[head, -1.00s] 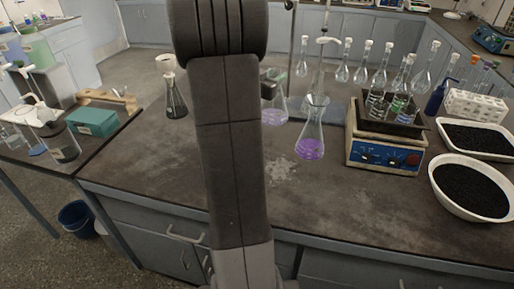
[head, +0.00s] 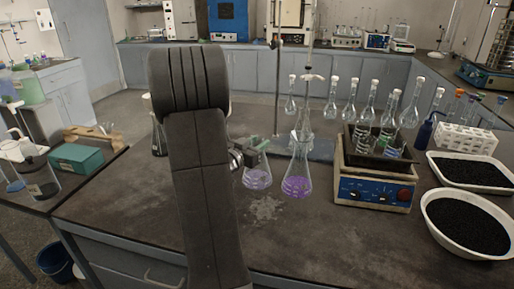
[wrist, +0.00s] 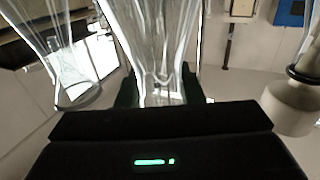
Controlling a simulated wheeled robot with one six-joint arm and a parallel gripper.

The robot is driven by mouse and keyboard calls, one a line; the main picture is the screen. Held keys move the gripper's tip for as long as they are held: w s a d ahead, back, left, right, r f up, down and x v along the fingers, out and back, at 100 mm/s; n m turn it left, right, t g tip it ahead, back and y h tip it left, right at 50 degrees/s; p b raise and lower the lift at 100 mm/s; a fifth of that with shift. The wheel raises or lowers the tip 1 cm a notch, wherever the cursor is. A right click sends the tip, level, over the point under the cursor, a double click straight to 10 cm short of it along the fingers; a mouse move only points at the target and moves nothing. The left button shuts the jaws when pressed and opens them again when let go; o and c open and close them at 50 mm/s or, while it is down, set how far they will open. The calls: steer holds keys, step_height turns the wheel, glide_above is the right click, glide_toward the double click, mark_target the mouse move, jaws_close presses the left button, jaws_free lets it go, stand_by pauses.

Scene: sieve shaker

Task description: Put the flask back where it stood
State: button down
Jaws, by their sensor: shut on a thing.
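My gripper (head: 257,150) is shut on a conical glass flask (head: 257,177) with pale purple liquid, which hangs below the jaws. I cannot tell whether its base touches the bench. In the wrist view, clear glass of the held flask (wrist: 160,40) stands between the dark jaws (wrist: 163,95). A second conical flask (head: 297,186) with stronger purple liquid stands upright just to its right on the dark bench (head: 290,230). Another flask with dark contents (head: 158,140) stands at the left, mostly hidden by my arm.
A hotplate (head: 374,188) with a dark bath and glassware stands to the right. Beyond it are a white bowl (head: 426,222) and a tray of black granules (head: 432,170). A stand rod (head: 277,80) rises behind the flasks. The front middle of the bench is clear.

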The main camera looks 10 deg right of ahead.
steer(key=shift+f, duration=0.35)
steer(key=shift+f, duration=0.15)
steer(key=c, duration=1)
jaws_free()
steer(key=shift+o, duration=0.2)
steer(key=shift+r, duration=0.3)
steer(key=v, duration=1.2)
steer(key=shift+w, duration=0.1)
